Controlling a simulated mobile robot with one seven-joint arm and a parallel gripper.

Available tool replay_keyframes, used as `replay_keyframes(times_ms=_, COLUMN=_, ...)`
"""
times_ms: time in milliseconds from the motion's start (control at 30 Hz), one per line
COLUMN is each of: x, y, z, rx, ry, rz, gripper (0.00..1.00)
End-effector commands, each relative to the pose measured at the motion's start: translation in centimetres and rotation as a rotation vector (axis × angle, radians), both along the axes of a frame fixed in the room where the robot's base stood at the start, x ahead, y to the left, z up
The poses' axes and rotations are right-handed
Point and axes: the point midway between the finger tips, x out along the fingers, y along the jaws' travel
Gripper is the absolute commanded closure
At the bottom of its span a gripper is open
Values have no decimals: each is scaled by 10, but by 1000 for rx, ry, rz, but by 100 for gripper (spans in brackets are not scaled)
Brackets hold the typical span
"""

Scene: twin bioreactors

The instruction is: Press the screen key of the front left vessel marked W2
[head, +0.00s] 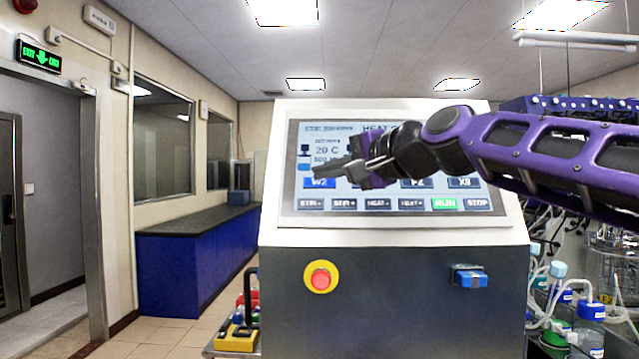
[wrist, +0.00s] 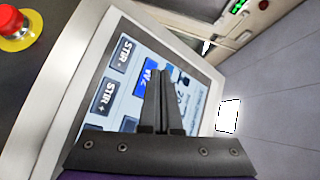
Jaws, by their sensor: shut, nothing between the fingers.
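The control screen (head: 400,190) is on the sloped white-framed panel of the grey console. The W2 key (head: 320,183) is a blue key at the left end of its row, brighter than the other vessel keys I can see. My gripper (head: 346,171) is shut and empty, in front of the screen just right of and above the W2 key, covering some of the screen. In the wrist view the W2 key (wrist: 146,75) shows just left of my shut fingertips (wrist: 158,73). I cannot tell whether the fingertips touch the screen.
Below the W2 row are the STIR-, STIR+, HEAT-, HEAT+, green RUN (head: 445,204) and STOP keys. A red emergency button (head: 320,276) on yellow sits on the console front. A blue connector (head: 472,279) sticks out at right. Bottles and tubing (head: 590,310) stand right of the console.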

Motion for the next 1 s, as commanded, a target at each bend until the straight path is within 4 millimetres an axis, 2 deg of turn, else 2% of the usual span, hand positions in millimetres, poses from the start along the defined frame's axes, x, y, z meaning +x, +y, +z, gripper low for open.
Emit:
replay_keyframes(times_ms=367, x=-4, y=-1, z=2, rx=0, ry=0, rz=-1, gripper=100)
replay_keyframes(times_ms=800, x=-39, y=0, z=23, rx=1, ry=0, rz=-2, gripper=100)
replay_keyframes(times_ms=1000, x=-44, y=2, z=26, rx=-1, ry=1, rz=1, gripper=100)
